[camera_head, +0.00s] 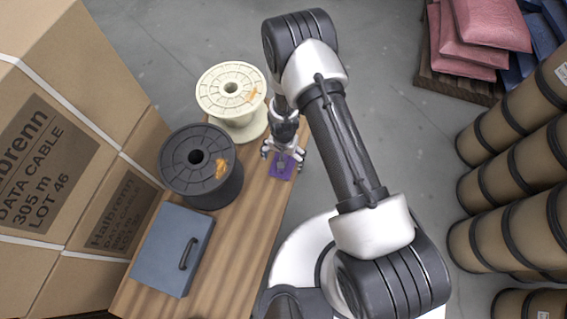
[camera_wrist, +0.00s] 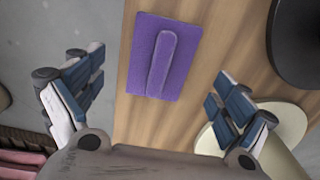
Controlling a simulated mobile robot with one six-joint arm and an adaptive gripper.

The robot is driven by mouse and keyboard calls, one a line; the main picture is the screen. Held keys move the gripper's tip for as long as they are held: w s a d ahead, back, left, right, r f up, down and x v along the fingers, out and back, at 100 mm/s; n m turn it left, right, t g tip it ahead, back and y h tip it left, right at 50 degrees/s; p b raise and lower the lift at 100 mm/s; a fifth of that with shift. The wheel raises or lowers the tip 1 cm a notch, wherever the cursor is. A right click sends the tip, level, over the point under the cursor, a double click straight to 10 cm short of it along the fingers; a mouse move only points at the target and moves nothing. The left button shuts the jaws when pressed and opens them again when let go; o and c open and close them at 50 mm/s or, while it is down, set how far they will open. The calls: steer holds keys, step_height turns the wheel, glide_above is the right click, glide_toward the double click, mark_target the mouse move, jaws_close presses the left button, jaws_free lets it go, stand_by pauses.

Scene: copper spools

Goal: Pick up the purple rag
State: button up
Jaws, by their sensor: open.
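The purple rag (camera_wrist: 143,58) lies on the wooden table (camera_wrist: 150,118), a flat rectangle with a raised strip along its middle. In the head view the purple rag (camera_head: 274,165) shows near the table's right edge, partly covered by my gripper. My gripper (camera_head: 283,156) is over the rag, pointing down. In the wrist view my gripper (camera_wrist: 157,98) has its fingers wide apart, with nothing between them. The rag lies ahead of the fingers, between their lines. The gap in height between fingertips and rag is hard to judge.
A cream spool (camera_head: 232,92) and a black spool (camera_head: 200,165) stand on the table to the left of my gripper. A grey-blue box with a handle (camera_head: 172,250) sits nearer the front. Stacked cartons (camera_head: 60,150) are at the left. Open floor (camera_head: 400,130) lies right of the table.

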mark_target(285, 174)
step_height(285, 174, down, 5)
steer(key=shift+a+b, duration=0.15)
steer(key=shift+b, duration=0.8)
steer(key=shift+r, duration=0.1)
steer(key=c, duration=1.1)
